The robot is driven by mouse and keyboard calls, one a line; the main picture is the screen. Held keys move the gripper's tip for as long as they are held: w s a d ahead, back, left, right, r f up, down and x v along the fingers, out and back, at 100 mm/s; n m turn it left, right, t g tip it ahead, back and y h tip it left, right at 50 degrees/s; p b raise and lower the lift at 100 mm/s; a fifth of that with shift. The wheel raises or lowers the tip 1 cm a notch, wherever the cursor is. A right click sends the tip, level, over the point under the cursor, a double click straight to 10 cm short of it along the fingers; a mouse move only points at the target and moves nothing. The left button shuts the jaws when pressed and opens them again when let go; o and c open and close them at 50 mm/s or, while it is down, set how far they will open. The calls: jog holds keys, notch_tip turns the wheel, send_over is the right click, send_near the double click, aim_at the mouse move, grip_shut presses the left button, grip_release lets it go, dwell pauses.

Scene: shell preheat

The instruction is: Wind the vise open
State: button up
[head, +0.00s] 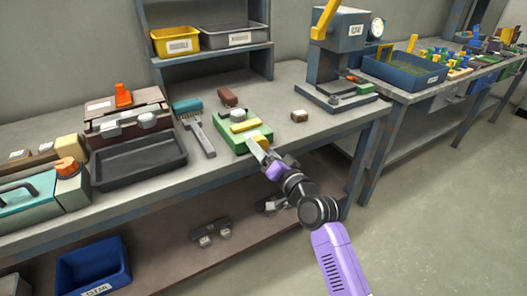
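What looks like the vise is a green block with yellow bars (236,139) near the front edge of the workbench. A small pale grey piece (231,120) sits on its back part. My gripper (258,149) reaches up from the lower right to the front end of the vise. Its tip overlaps the vise's front in the picture, and I cannot tell whether they touch. The fingers are too small to show whether they are open or shut on something. The vise's handle and screw are not clearly visible and may be hidden behind my gripper.
Left of the vise lie a teal-bristled brush (193,122) and a dark tray (138,162). A small brown block (299,116) is to its right, and a grey press (339,60) stands further right. A brown-red piece (228,97) lies behind. The bench's front edge runs beneath my wrist.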

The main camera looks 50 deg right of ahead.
jog(key=v, duration=0.7)
jog(key=shift+s, duration=0.4)
jog(key=shift+a, duration=0.15)
jog(key=s+a+r+n+g+y+p, duration=0.1)
jog(key=s+a+r+n+p, duration=0.1)
jog(key=s+a, duration=0.5)
jog(key=s+a+r+n+y+p, duration=0.2)
jog(key=s+a+n+p, duration=0.3)
jog(key=s, duration=0.9)
jog(key=s+a+r+n+g+y+p, duration=0.1)
jog(key=s+a+n+p, duration=0.3)
jog(key=s+a, duration=0.6)
jog(key=shift+s+r+n+g+y, duration=0.3)
jog(key=shift+r+n+y, duration=0.2)
jog(key=shift+r, duration=0.4)
jog(key=shift+a, duration=0.15)
